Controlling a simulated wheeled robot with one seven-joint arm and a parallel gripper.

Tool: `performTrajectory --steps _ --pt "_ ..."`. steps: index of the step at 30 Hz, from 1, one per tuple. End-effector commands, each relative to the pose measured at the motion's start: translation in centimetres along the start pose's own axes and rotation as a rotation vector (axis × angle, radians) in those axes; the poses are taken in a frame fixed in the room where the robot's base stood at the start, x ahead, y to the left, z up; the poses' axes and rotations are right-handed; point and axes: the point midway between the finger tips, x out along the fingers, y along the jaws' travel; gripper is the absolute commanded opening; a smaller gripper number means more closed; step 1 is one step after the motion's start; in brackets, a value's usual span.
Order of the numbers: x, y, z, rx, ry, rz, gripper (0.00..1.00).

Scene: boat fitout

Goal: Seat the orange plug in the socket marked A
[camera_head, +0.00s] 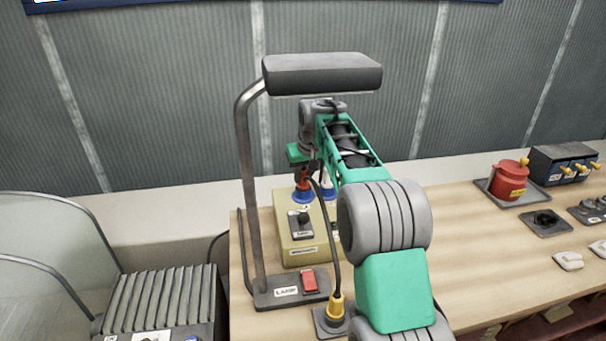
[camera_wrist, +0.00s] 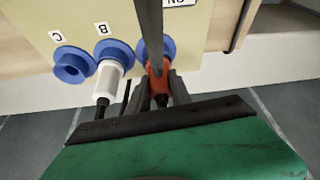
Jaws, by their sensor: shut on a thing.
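The orange plug (camera_wrist: 157,82) is between the fingers of my gripper (camera_wrist: 156,92), which is shut on it. Its front end meets the blue ring of a socket (camera_wrist: 167,48), the one beside B; how deep it sits is hidden. That socket's letter is covered by a dark bar crossing the wrist view. Socket B (camera_wrist: 108,48) holds a white plug (camera_wrist: 107,82). Socket C (camera_wrist: 73,65) is empty. In the head view the orange plug (camera_head: 303,182) shows under my gripper, upright over a blue ring on the beige box (camera_head: 299,252).
A lamp (camera_head: 322,75) stands close around my arm, its post (camera_head: 250,180) left of the box and its head above my gripper. A yellow plug (camera_head: 336,305) with a black cable is in front. A red pot-shaped thing (camera_head: 510,180) and switch boxes stand on the right. The middle bench is clear.

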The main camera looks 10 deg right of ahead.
Motion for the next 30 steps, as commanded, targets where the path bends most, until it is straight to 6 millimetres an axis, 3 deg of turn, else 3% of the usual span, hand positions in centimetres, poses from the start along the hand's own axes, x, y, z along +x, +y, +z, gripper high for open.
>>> performTrajectory --steps 11,12,18,21,30 --pt "0.23 0.00 0.08 0.000 0.001 0.000 0.00" --pt "0.23 0.00 0.09 0.000 0.001 0.000 0.27" --pt "0.25 0.00 0.10 0.000 0.000 0.000 0.44" --pt "0.26 0.00 0.11 0.000 0.000 0.000 0.50" --pt "-0.31 0.01 0.11 0.000 0.000 0.000 0.50"
